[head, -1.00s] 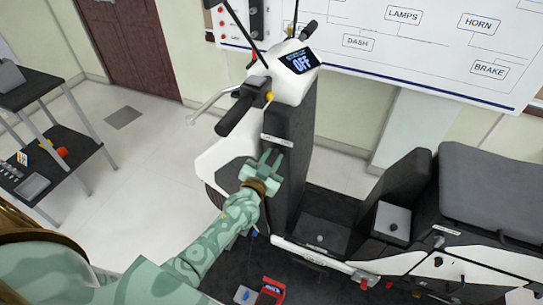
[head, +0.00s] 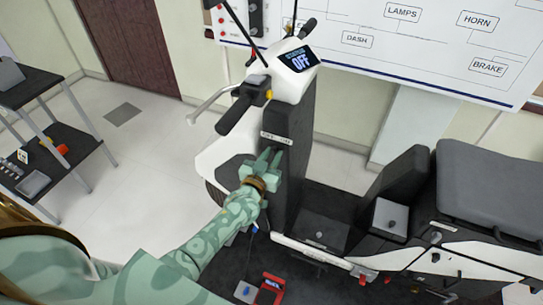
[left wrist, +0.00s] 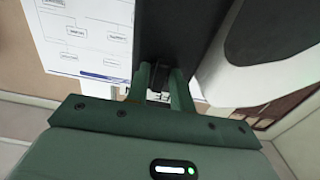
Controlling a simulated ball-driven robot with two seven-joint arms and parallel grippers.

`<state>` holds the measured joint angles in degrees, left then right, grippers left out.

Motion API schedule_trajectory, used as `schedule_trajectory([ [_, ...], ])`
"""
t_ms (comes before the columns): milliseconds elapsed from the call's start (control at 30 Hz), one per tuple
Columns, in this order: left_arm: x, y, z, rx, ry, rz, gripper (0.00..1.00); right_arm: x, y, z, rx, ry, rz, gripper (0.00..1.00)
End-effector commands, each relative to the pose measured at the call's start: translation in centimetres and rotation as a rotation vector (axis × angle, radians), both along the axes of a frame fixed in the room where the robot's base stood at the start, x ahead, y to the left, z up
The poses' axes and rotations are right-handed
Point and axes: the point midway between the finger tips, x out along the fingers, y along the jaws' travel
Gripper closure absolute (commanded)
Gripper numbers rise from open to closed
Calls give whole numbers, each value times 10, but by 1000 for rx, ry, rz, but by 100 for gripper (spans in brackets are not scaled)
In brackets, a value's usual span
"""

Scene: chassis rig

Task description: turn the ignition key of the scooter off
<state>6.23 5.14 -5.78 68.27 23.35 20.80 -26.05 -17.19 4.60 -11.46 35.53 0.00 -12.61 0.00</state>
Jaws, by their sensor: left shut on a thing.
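The scooter (head: 292,100) stands upright, its dark front column facing me. Its dash display (head: 298,60) reads OFF. A small pale label strip (head: 276,138) is on the column, just above my left gripper (head: 270,160). The left gripper reaches the column face, its fingers pointing up and in. In the left wrist view the fingers (left wrist: 160,85) are closed on a small dark piece, apparently the ignition key (left wrist: 158,76), in front of the dark column. The fingers hide most of the key, so its angle cannot be told. My right gripper is in neither view.
The handlebar grip (head: 234,112) and brake lever (head: 208,104) stick out above my left arm. The seat (head: 490,190) is at the right. A wiring board (head: 420,50) hangs behind. A dark shelf cart (head: 60,160) stands left, with clear floor between.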

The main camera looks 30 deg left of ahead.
Motion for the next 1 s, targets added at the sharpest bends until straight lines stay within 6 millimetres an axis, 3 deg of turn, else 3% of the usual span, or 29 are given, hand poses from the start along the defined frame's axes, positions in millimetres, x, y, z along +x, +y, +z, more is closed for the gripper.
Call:
schedule_trajectory([
  [100,0,0,0,-1,-1,0,99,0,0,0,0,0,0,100],
  [133,0,0,1,-1,-1,0,74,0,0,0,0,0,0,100],
  [167,0,0,1,-1,-1,0,65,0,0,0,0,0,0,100],
  [567,-9,-1,0,-1,2,0,65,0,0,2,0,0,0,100],
  [667,-27,-2,0,-1,2,0,65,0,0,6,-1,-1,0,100],
  [1000,-118,-7,0,0,3,0,65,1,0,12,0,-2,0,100],
])
